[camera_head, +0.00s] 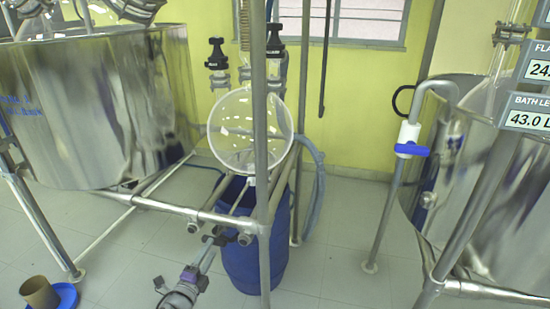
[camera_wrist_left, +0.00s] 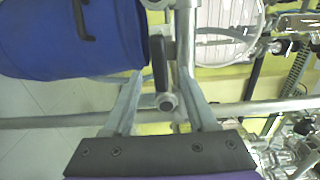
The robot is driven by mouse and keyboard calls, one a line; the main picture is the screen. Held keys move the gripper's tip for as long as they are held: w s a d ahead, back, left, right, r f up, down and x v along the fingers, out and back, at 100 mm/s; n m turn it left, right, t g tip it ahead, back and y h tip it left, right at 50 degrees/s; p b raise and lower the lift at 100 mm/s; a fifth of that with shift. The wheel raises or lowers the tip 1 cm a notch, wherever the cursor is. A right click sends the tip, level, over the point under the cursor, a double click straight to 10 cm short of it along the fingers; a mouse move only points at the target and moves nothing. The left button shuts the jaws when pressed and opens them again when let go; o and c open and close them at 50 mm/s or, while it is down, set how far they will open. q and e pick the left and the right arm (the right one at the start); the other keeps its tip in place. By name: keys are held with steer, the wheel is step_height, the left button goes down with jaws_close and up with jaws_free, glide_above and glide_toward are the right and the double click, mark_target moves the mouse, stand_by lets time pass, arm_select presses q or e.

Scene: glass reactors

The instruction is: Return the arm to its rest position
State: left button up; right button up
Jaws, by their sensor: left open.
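My left gripper (camera_head: 212,240) reaches up from the bottom of the head view, with its tips near the pipe junction under the glass vessel (camera_head: 250,130). In the left wrist view the gripper (camera_wrist_left: 160,76) is open, its two grey fingers apart. A black lever (camera_wrist_left: 159,60) and a round pipe fitting (camera_wrist_left: 165,102) show between the fingers. I cannot tell whether the fingers touch either one. My right gripper is in neither view.
A blue drum (camera_head: 238,268) stands under the glass vessel, close to my gripper; it also shows in the left wrist view (camera_wrist_left: 70,35). Steel frame pipes (camera_head: 262,190) rise beside it. Large steel baths stand left (camera_head: 90,110) and right (camera_head: 440,190). A brown cup (camera_head: 39,292) sits on a blue dish (camera_head: 67,296).

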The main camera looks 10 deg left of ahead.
arm_select(q)
steer(key=s+d+r+n+g+y, duration=0.1)
steer(key=s+r+n+g+y, duration=0.3)
steer(key=s+n, duration=0.65)
steer(key=s+d+f+n+g+h, duration=0.1)
steer(key=s+d+f+n+g, duration=0.25)
steer(key=s, duration=0.35)
steer(key=s+d+f+n+g+h, duration=0.1)
steer(key=s+d+f+n+g, duration=0.2)
steer(key=s, duration=0.5)
steer(key=s+d+f+n+g+h, duration=0.1)
steer(key=s+d+f+n+g, duration=0.15)
steer(key=s+d, duration=0.35)
step_height(320, 180, up, 28)
steer(key=a+p, duration=0.1)
steer(key=p, duration=2.2)
steer(key=shift+f, duration=0.25)
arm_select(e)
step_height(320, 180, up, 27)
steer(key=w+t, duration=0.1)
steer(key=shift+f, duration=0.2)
arm_select(q)
steer(key=shift+s+m, duration=0.1)
steer(key=shift+m, duration=0.15)
